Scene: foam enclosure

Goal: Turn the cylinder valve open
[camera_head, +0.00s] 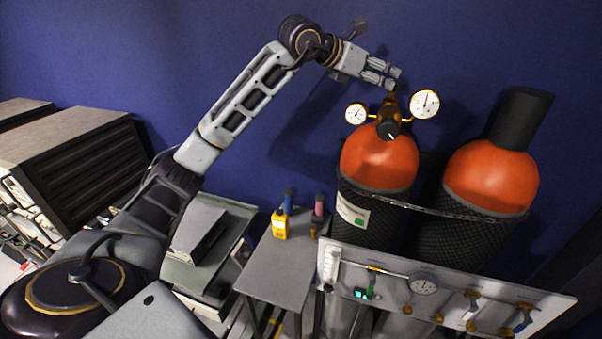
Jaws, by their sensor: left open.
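The left orange gas cylinder (380,160) stands upright in a dark mesh sleeve. On its top sits a brass valve (390,110) with a black knob (387,130) facing me. A pressure gauge stands on each side, a small one (355,114) at left and a larger one (424,103) at right. My left gripper (392,79) is open, its fingers pointing right, close above the top of the brass valve. I cannot tell whether a finger touches the valve. My right gripper is not in view.
A second orange cylinder (492,172) with a black cap (519,118) stands at right. A panel (455,295) with a gauge and brass valves is in front. A grey table (275,270) holds a yellow meter (280,225). A blue wall (180,60) is behind.

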